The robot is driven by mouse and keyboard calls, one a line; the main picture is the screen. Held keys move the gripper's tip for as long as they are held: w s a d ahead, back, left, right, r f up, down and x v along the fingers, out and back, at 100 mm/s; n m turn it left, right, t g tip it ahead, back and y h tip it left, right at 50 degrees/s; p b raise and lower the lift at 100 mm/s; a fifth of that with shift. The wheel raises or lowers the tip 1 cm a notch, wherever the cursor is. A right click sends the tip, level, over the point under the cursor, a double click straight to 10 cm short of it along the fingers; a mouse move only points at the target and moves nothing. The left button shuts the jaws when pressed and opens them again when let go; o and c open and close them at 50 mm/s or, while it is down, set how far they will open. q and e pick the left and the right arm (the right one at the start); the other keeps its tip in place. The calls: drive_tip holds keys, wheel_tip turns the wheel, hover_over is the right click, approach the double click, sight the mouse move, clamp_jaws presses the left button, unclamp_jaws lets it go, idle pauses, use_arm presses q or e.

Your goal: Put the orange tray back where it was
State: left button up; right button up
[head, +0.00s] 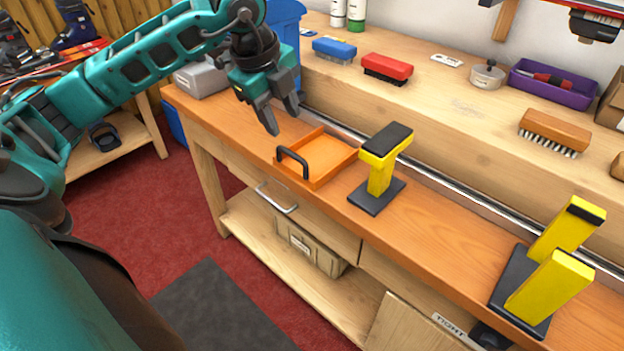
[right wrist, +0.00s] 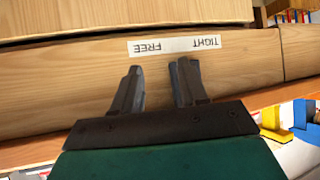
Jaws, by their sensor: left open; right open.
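My right gripper (right wrist: 160,85) is open and empty in the right wrist view, in front of a wooden bench face with a label (right wrist: 174,46) reading TIGHT and FREE. The tray does not show in the right wrist view.
A yellow stand with a black top (head: 385,155) is close to the tray's right. A double yellow stand (head: 550,265) is further right. The shelf behind holds brushes and a purple bin (head: 553,87). A grey box (head: 201,79) sits at the bench's left end.

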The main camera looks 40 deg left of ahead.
use_arm(q)
drive_tip(key=s+d+f+m+t+h, duration=0.1)
drive_tip(key=d+m+h, duration=0.1)
drive_tip(key=d+h, duration=0.85)
drive_tip(key=s+d+f+m+h, duration=0.2)
drive_tip(key=d+h, duration=0.4)
drive_tip(key=d, duration=0.9)
drive_tip(key=a+f+n+t+y, duration=0.2)
drive_tip(key=f+n+t+y, duration=0.1)
drive_tip(key=f+n+y, duration=0.1)
drive_tip(key=a+f+n+t+y, duration=0.2)
drive_tip(key=f+n+t+y, duration=0.2)
drive_tip(key=f+n, duration=0.2)
drive_tip(key=a+f+n+t+y, duration=0.2)
drive_tip(key=f+n+t+y, duration=0.2)
drive_tip(key=f+n, duration=0.2)
drive_tip(key=shift+s+a+n+y, duration=0.1)
drive_tip(key=shift+a+n+y, duration=0.05)
drive_tip(key=shift+n, duration=0.55)
drive_tip(key=shift+s+a+n+y, duration=0.1)
drive_tip(key=shift+a+n, duration=0.05)
drive_tip(key=shift+n, duration=0.55)
drive_tip(key=s+f+n+g+y, duration=0.1)
drive_tip(key=s+f+g, duration=0.3)
drive_tip(key=s+f, duration=0.3)
wheel_tip(320, 180, down, 2)
drive_tip(key=shift+s+d+f+n+g+y, duration=0.2)
drive_tip(key=shift+s+d+n+g+y, duration=0.1)
drive_tip(key=shift+d+n+y, duration=0.1)
